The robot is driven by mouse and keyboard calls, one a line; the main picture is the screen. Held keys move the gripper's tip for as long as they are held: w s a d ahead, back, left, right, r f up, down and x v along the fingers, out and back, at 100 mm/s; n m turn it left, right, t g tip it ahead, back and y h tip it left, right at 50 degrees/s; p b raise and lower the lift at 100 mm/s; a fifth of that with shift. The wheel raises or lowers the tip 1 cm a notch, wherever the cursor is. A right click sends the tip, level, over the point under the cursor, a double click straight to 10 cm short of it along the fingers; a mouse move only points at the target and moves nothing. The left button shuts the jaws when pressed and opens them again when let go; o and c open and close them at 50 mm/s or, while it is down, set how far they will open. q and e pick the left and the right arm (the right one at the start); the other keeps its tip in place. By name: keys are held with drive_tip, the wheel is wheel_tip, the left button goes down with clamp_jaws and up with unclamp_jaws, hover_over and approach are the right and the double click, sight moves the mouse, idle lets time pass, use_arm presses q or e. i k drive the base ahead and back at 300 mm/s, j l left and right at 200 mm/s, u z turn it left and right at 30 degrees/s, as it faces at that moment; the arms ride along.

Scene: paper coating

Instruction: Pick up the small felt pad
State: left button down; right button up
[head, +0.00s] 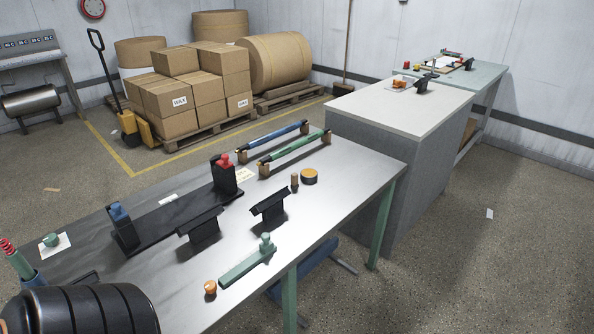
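I cannot tell for certain which thing is the small felt pad. A small pale flat piece (168,199) lies on the metal table (325,215) behind the long black fixture (170,221). A teal knob-like piece (50,240) sits on a white sheet at the table's left. A short round orange-topped piece with a dark side (309,177) stands near the right, beside a small brown upright piece (294,180). A small orange round piece (210,288) lies near the front edge. Neither of my grippers shows in the head view.
Two black stands (200,230) (269,206) and a green bar with a knob (248,265) occupy the table. Blue (273,140) and green (294,147) rods rest at the back. A grey block-like counter (365,175) stands beyond the right end.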

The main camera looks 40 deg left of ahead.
sight(295, 177)
drive_tip(key=i+u, duration=0.1)
drive_tip(key=i, duration=1.8)
drive_tip(key=i+l+u, duration=0.15)
drive_tip(key=i, duration=0.8)
drive_tip(key=i+z, duration=0.15)
drive_tip(key=z, duration=0.2)
drive_tip(key=i+z, duration=0.15)
drive_tip(key=z, duration=0.2)
drive_tip(key=i+j+z, duration=0.15)
drive_tip(key=z, duration=4.9)
